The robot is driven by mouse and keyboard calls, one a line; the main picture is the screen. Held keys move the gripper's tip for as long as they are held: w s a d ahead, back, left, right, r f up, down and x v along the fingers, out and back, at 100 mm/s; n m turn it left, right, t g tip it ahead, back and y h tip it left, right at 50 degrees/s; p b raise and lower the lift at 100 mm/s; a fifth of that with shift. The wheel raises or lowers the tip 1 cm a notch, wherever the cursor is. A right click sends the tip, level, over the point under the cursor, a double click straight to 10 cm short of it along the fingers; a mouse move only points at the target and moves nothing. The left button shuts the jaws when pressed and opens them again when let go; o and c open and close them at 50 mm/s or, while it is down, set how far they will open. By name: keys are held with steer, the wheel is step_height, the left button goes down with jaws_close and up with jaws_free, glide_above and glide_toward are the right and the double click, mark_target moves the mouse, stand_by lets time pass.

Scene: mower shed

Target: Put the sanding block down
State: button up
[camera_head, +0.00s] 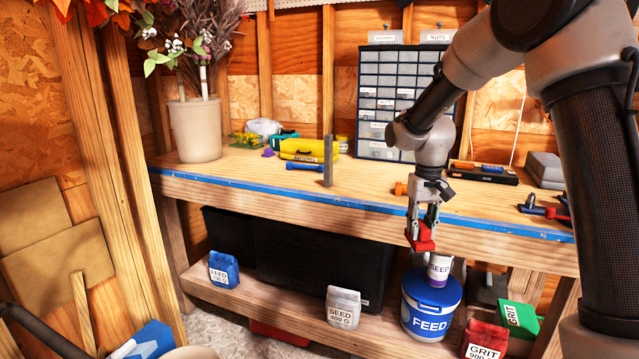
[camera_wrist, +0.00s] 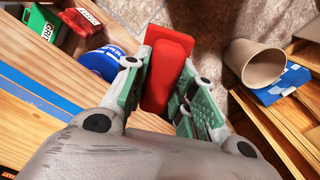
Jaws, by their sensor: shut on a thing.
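The sanding block appears to be the red block (camera_head: 421,241) that my gripper (camera_head: 423,226) holds just in front of the workbench's front edge, above the lower shelf. In the wrist view the red block (camera_wrist: 172,50) sits between the green-padded fingers of my gripper (camera_wrist: 161,80), which is shut on it. The block hangs in the air, near and above a labelled white and purple can (camera_head: 438,268). The can stands on the blue lid of the FEED tub (camera_head: 431,318). The tub's blue lid also shows in the wrist view (camera_wrist: 101,64).
The workbench (camera_head: 270,184) has clear wood left of centre, near a blue dumbbell-like tool and upright grey bar (camera_head: 328,160). The lower shelf (camera_head: 275,302) holds a SEED bag (camera_head: 343,307), a blue FEED bag (camera_head: 223,268), and GRIT packs (camera_head: 484,340). A beige pot (camera_wrist: 255,66) stands below.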

steer(key=s+d+f, duration=0.1)
steer(key=f, duration=0.6)
steer(key=s+d+f, duration=0.2)
steer(key=f, duration=0.6)
steer(key=shift+d+m, duration=0.3)
steer(key=shift+m, duration=0.1)
